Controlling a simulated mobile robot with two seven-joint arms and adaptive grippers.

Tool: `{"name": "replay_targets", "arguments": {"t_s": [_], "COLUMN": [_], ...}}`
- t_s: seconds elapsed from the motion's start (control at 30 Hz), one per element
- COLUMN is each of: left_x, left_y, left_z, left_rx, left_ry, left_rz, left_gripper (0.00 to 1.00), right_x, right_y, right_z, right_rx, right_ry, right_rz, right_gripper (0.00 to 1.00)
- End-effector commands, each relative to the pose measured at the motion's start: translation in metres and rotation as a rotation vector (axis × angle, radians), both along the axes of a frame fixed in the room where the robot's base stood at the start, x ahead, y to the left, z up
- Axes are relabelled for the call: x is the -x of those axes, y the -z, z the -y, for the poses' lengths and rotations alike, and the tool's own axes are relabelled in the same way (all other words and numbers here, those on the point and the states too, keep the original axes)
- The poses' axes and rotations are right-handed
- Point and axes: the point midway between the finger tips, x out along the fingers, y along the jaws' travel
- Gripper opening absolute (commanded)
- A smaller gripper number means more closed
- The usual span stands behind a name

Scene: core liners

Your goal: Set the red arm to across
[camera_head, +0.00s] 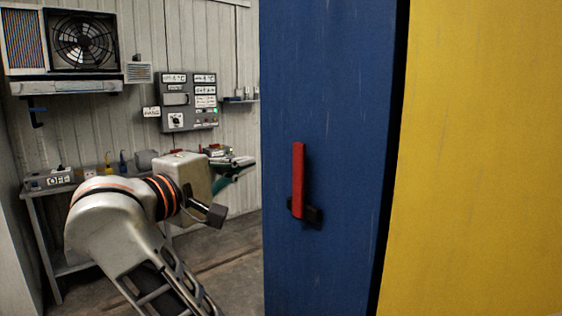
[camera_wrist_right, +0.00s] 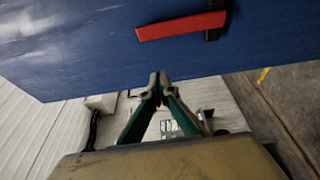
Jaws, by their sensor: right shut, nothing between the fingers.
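The red arm (camera_head: 298,180) stands upright on the blue panel (camera_head: 330,90) in the head view, with its lower end at a black mount (camera_head: 314,215). In the right wrist view the red arm (camera_wrist_right: 180,26) lies across the picture above the fingertips, with part of the black mount (camera_wrist_right: 213,33) at its right end. My right gripper (camera_head: 238,170) is left of the blue panel's edge in the head view, apart from the red arm. Its green fingers meet at the tips in the right wrist view (camera_wrist_right: 159,82), empty. My left gripper is not in view.
A yellow panel (camera_head: 480,150) stands right of the blue one, past a dark gap. A bench (camera_head: 50,188) with small items runs along the back wall. A control box (camera_head: 189,101) and a fan unit (camera_head: 82,42) hang above. Floor shows between bench and blue panel.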

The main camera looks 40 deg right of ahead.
Motion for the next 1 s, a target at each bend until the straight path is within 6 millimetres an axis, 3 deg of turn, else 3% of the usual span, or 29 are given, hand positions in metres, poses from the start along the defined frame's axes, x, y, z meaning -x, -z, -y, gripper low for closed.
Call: {"name": "replay_targets", "arguments": {"t_s": [0.47,0.67,1.0], "left_x": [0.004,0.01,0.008], "left_y": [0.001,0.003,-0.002], "left_z": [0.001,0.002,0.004], "left_rx": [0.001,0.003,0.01], "left_ry": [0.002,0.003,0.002], "left_rz": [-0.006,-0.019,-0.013], "left_gripper": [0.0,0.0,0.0], "right_x": [-0.003,-0.013,-0.039], "right_y": [-0.001,-0.002,-0.003], "right_z": [0.002,0.027,0.088], "right_rx": [-0.021,-0.019,-0.016], "right_ry": [-0.01,-0.006,-0.006], "right_rz": [0.017,0.018,0.017], "right_gripper": [0.0,0.0,0.0]}}
